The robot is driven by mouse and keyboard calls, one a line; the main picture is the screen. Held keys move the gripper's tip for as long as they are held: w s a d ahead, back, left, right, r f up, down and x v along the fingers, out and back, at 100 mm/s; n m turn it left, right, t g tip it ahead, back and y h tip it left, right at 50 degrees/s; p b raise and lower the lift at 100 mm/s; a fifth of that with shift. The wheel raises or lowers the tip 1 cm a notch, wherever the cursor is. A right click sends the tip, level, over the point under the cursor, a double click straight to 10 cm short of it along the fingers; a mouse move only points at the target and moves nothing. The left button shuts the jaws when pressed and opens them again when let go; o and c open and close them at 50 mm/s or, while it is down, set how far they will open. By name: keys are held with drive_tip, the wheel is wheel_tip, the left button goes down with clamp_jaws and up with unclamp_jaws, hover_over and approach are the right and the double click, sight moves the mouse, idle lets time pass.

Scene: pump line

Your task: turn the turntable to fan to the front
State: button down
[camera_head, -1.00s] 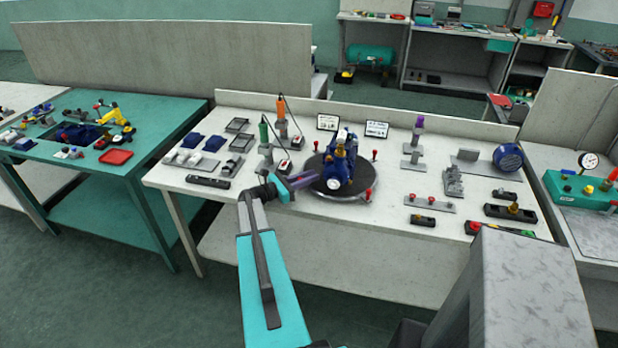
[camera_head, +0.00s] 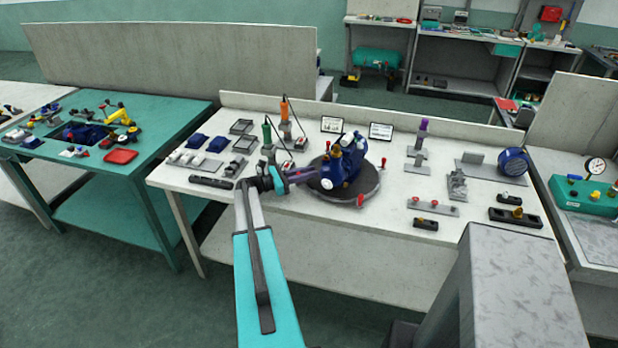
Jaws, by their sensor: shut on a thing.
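The round dark turntable (camera_head: 345,199) sits on the white bench with a blue pump unit (camera_head: 349,172) upright on it. A pale round face on the pump points toward the front left. I cannot tell which side of the pump is its fan. Red knobs stand at the turntable's rim, one at the right rear (camera_head: 383,162) and one at the front (camera_head: 360,200). My gripper (camera_head: 314,175) reaches in from the left at the rim, left of the pump. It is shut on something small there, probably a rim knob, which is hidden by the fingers.
Two sign cards stand behind the turntable. A purple-topped post (camera_head: 422,130) and a blue round motor (camera_head: 513,161) stand to the right. Bench in front of the turntable is clear.

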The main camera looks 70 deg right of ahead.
drive_tip(key=shift+w+d, duration=0.1)
drive_tip(key=c, duration=1.7)
unclamp_jaws()
drive_tip(key=shift+o, duration=0.2)
drive_tip(key=b+v, duration=0.4)
drive_tip(key=v, duration=0.9)
drive_tip(key=shift+w+a, duration=0.25)
drive_tip(key=shift+a, duration=0.05)
